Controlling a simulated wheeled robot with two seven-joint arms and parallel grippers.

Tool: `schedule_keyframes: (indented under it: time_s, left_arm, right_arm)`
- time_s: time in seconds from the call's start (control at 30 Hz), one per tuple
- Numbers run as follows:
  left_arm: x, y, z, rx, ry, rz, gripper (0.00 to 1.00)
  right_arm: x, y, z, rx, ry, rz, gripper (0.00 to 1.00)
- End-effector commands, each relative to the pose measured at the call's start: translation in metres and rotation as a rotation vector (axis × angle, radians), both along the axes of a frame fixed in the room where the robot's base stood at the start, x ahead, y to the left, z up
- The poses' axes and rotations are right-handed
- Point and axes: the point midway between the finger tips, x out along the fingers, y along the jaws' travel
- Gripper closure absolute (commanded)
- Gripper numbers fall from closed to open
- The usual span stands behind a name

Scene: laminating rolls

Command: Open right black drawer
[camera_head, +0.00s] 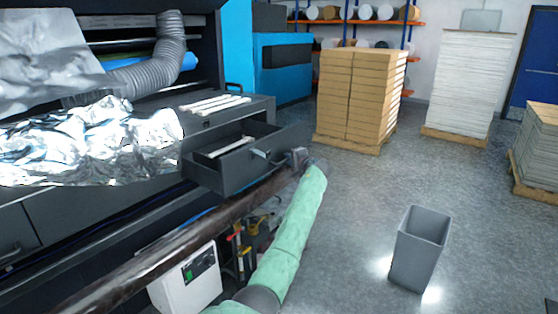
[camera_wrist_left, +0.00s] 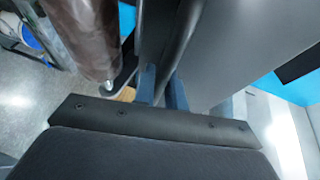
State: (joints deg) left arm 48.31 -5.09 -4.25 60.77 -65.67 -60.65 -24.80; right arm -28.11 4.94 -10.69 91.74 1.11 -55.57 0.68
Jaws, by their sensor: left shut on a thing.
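The right black drawer (camera_head: 232,176) is pulled out of the dark machine cabinet in the head view. A white rod-like item (camera_head: 232,147) lies inside it. My left gripper (camera_head: 279,157) is at the drawer's front, at its handle. In the left wrist view, the two blue-grey fingers (camera_wrist_left: 162,92) are shut on the dark curved handle (camera_wrist_left: 176,42), beside the grey drawer front (camera_wrist_left: 250,45). The exact contact is partly hidden by the gripper body. My right gripper is not in view.
A long dark roll (camera_head: 170,236) runs diagonally just below the drawer; it also shows close by in the left wrist view (camera_wrist_left: 88,35). A grey bin (camera_head: 420,248) stands on the floor at right. Stacked boxes (camera_head: 360,98) stand behind. The floor between is clear.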

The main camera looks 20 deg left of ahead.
Motion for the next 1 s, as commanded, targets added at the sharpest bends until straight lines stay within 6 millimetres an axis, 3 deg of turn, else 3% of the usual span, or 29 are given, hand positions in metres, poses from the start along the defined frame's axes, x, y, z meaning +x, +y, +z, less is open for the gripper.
schedule_keyframes:
  time_s: [0.1, 0.4, 0.6, 1.0]
  left_arm:
    - [-0.011, -0.031, -0.005, -0.002, 0.002, -0.002, 1.00]
    - [-0.030, -0.083, -0.004, -0.001, 0.003, -0.002, 1.00]
    - [-0.036, -0.100, -0.003, -0.001, 0.003, -0.002, 1.00]
    - [-0.038, -0.104, -0.003, 0.000, 0.003, 0.000, 1.00]
  right_arm:
    - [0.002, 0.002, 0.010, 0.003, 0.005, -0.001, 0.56]
    - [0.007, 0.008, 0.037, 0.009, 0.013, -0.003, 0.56]
    - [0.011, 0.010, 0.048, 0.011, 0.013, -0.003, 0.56]
    - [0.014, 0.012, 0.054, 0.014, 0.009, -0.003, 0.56]
